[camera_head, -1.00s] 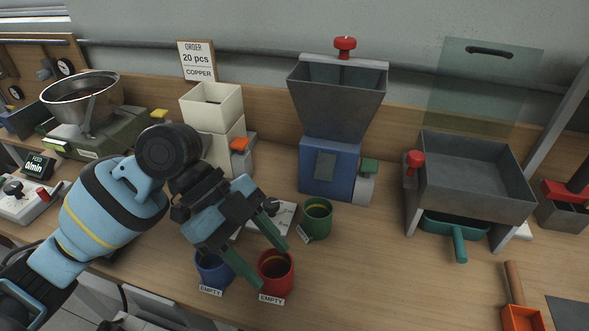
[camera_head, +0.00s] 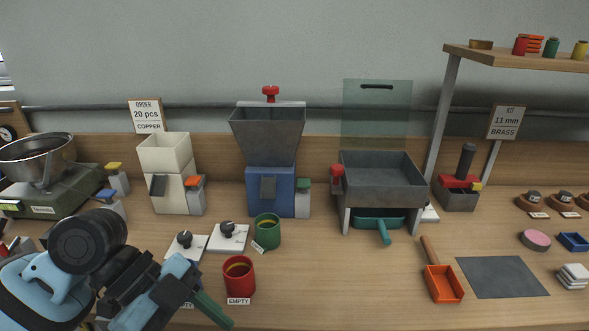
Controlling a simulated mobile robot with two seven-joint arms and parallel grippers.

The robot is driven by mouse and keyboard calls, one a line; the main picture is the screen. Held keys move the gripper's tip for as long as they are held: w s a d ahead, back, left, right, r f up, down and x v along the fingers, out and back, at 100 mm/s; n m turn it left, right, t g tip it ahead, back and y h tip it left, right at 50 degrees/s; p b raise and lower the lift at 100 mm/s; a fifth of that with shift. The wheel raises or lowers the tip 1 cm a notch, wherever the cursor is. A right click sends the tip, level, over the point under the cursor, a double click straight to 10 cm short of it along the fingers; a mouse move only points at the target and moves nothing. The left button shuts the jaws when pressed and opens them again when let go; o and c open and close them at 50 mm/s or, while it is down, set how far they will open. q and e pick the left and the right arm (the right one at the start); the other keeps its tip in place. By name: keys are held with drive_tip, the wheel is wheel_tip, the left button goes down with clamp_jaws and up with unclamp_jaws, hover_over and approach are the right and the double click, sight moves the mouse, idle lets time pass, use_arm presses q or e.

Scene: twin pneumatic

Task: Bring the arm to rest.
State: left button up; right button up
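My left arm comes in at the lower left, light blue and black. Its gripper (camera_head: 195,312) has green fingers and points down and right at the table's front edge, left of the red cup (camera_head: 239,279). One finger shows clearly; the other is hidden or cut off, so its opening is unclear. I see nothing held in it. The red cup stands upright with an EMPTY label in front. A green cup (camera_head: 266,231) stands behind it to the right. My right gripper is out of view.
A blue hopper machine (camera_head: 271,190), a cream dispenser (camera_head: 165,155) and a grey tray stand (camera_head: 382,180) line the back. An orange scoop (camera_head: 443,284) and a grey mat (camera_head: 502,277) lie at the right. The wooden table between red cup and scoop is clear.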

use_arm(q)
drive_tip(key=s+f+n+t+y, duration=0.1)
drive_tip(key=s+f+n, duration=0.55)
drive_tip(key=f, duration=0.45)
drive_tip(key=s+f+n+t+y, duration=0.15)
drive_tip(key=s+f+n, duration=0.45)
drive_tip(key=f, duration=0.6)
drive_tip(key=s+a+f+n+g+y, duration=0.15)
drive_tip(key=s+a, duration=0.25)
drive_tip(key=s, duration=0.4)
drive_tip(key=s+a+f+n+y, duration=0.2)
drive_tip(key=s+a+n, duration=0.15)
drive_tip(key=s, duration=0.35)
drive_tip(key=s+a+f+n+y, duration=0.2)
drive_tip(key=s+a, duration=0.2)
drive_tip(key=s, duration=0.4)
drive_tip(key=w+d+r+t+h+p, duration=0.1)
drive_tip(key=w+d+r+t+p, duration=0.1)
drive_tip(key=w+t+p, duration=0.7)
drive_tip(key=w+d+t, duration=0.1)
drive_tip(key=w, duration=0.3)
drive_tip(key=shift+w+d, duration=0.15)
drive_tip(key=shift+w, duration=0.2)
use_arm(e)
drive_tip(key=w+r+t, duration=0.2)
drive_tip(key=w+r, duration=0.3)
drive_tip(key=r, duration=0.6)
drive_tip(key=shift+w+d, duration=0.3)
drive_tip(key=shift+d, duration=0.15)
